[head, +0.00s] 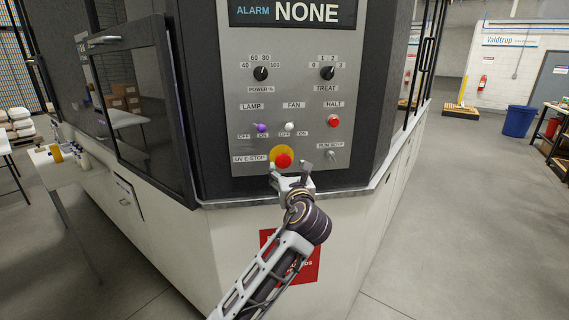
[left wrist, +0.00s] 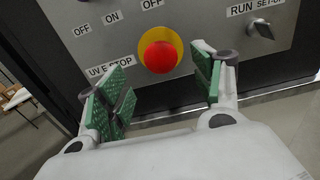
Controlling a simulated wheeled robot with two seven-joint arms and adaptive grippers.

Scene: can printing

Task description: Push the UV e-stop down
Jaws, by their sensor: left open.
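The UV e-stop (head: 283,160) is a red round button on a yellow disc, low on the grey control panel (head: 290,110), beside its "UV E-STOP" label. It also shows in the left wrist view (left wrist: 160,57), above and between my fingers. My left gripper (head: 290,169) is open and empty just below the button, with its fingers to either side and green pads facing each other. I cannot tell whether any part of it touches the panel. My right gripper is not in view.
Above the e-stop are the purple-tipped lamp switch (head: 261,128), the white-tipped fan switch (head: 290,126) and the red halt button (head: 333,121). The run/set-up switch (head: 332,154) is close on the right. A dark glass door (head: 135,105) stands left of the panel.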

